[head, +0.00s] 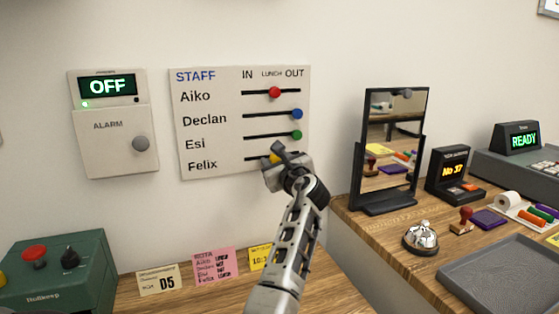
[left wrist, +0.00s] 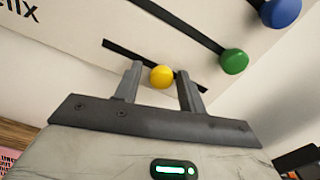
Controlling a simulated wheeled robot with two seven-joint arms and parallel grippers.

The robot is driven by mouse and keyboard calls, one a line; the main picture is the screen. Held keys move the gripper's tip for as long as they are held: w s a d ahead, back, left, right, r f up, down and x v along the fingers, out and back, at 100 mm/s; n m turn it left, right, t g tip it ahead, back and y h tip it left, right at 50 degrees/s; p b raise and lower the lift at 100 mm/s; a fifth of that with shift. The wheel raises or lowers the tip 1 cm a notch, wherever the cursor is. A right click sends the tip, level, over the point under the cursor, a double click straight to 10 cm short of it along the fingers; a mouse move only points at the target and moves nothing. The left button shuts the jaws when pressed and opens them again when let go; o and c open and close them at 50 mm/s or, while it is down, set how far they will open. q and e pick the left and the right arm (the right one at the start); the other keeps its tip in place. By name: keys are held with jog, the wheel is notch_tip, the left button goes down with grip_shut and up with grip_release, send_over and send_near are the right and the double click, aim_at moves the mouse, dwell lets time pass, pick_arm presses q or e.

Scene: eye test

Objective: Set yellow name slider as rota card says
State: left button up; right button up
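The yellow slider knob (head: 275,158) is on the Felix row of the white staff board (head: 215,130), partly hidden by my left gripper (head: 284,154). In the left wrist view the yellow knob (left wrist: 161,77) sits around the middle of its dark slot. My left gripper's fingers (left wrist: 158,88) stand on both sides of it, open, with a small gap visible on each side. The pink rota card (head: 214,267) stands on the desk below the board; its rows are small and I cannot read them surely. My right gripper is not in view.
The red knob (head: 275,92) sits mid-slot; the blue (head: 297,114) and green (head: 297,135) knobs are at the OUT end, green nearest my gripper. A framed mirror (head: 392,150) stands to the right. An alarm box (head: 112,125) hangs left.

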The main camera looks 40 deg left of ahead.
pick_arm(q)
jog(key=shift+d, duration=0.15)
jog(key=shift+s+d, duration=0.15)
jog(key=shift+d, duration=0.15)
jog(key=v, duration=1.5)
jog(key=shift+s+b, duration=0.15)
jog(key=shift+b, duration=0.3)
